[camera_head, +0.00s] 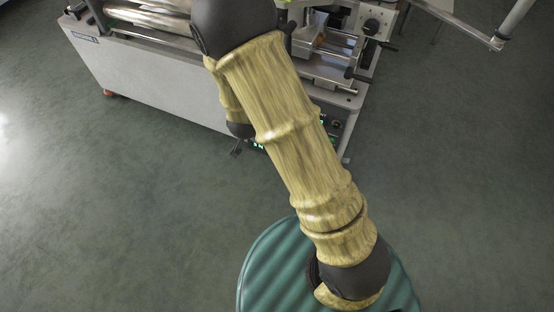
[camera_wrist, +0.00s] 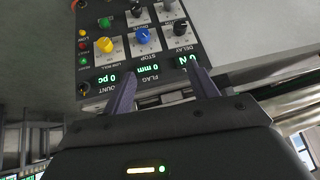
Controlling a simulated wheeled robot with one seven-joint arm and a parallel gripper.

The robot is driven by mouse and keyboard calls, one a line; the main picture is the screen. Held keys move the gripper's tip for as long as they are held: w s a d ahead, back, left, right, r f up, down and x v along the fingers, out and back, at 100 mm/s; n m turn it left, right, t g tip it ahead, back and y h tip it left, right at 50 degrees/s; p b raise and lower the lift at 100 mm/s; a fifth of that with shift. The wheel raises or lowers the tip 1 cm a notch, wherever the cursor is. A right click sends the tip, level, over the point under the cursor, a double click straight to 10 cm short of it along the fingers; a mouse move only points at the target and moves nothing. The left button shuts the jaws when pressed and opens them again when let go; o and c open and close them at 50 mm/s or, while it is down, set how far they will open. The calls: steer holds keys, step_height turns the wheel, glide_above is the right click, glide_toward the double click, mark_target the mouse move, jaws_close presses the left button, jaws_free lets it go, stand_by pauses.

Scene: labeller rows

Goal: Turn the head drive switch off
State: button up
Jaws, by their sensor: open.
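The control panel (camera_wrist: 160,48) fills the upper middle of the wrist view, upside down. It has black, yellow and blue knobs, several small switches and green displays. In the head view my arm hides the gripper and much of the panel.
The grey labeller (camera_head: 150,75) stands at the top of the head view, with wrapped rolls and a mechanism with black handles (camera_head: 371,27). A white post (camera_head: 515,20) stands at upper right. The green floor (camera_head: 110,210) is clear on both sides.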

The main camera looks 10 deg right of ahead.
step_height(320, 180, down, 35)
steer(key=s+a+m+t+h+b, duration=0.1)
steer(key=t+h+b, duration=0.6)
steer(key=b, duration=1.8)
steer(key=shift+s+a+t+h, duration=0.15)
steer(key=shift+s+t+h, duration=0.3)
steer(key=shift+h, duration=0.25)
steer(key=b+x, duration=0.7)
steer(key=x, duration=1)
steer(key=shift+b, duration=0.4)
steer(key=shift+w, duration=0.1)
steer(key=shift+f, duration=0.1)
steer(key=c, duration=1)
